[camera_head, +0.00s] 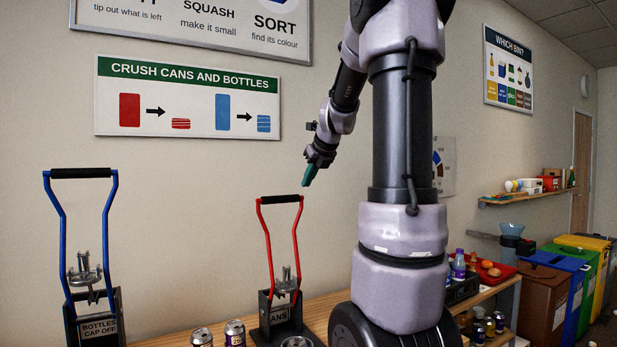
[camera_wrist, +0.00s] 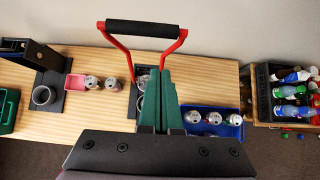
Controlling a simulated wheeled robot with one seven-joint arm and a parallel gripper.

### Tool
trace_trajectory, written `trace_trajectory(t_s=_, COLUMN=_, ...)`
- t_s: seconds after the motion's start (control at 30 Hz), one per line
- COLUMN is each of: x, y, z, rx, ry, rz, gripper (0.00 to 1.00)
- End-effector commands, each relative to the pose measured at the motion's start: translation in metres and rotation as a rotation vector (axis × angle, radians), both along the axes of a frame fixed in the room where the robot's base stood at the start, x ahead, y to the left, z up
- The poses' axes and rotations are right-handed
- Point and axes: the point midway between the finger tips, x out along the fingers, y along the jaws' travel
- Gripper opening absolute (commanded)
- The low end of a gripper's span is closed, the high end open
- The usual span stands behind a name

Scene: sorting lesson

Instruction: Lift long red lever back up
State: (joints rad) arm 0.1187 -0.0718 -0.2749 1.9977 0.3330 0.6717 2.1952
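The long red lever (camera_head: 268,240) stands upright on the can crusher marked "ANS" (camera_head: 279,314), with its black grip bar (camera_head: 281,199) at the top. In the wrist view the black grip (camera_wrist: 143,28) and red side arms (camera_wrist: 118,57) show beyond my fingertips. My gripper (camera_head: 307,183) is in the air just above and to the right of the grip in the head view, apart from it. Its green fingers (camera_wrist: 162,75) are together with nothing seen between them. The crusher's base is partly hidden behind the fingers in the wrist view.
A blue-levered bottle crusher (camera_head: 56,235) stands to the left. Cans (camera_head: 235,333) stand on the wooden bench between. The wrist view shows a blue tray (camera_wrist: 200,132) of cans, a pink container (camera_wrist: 75,81) and a dark crate (camera_wrist: 262,95) of bottles.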

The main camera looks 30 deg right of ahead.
Motion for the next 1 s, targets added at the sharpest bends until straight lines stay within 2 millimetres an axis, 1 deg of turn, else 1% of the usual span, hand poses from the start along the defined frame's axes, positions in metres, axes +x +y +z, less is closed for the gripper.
trace_trajectory(t_s=0.03, x=0.008, y=0.001, z=-0.011, rx=0.000, ry=0.006, rz=0.001, gripper=0.00)
trace_trajectory(t_s=0.27, x=0.041, y=0.002, z=-0.046, rx=0.003, ry=0.005, rz=-0.002, gripper=0.00)
trace_trajectory(t_s=0.4, x=0.063, y=0.002, z=-0.047, rx=0.001, ry=0.001, rz=-0.001, gripper=0.00)
trace_trajectory(t_s=0.53, x=0.074, y=0.003, z=-0.048, rx=0.001, ry=0.000, rz=-0.001, gripper=0.00)
trace_trajectory(t_s=0.67, x=0.079, y=0.003, z=-0.049, rx=0.003, ry=0.001, rz=-0.002, gripper=0.00)
trace_trajectory(t_s=1.0, x=0.081, y=0.003, z=-0.049, rx=0.003, ry=0.001, rz=-0.002, gripper=0.00)
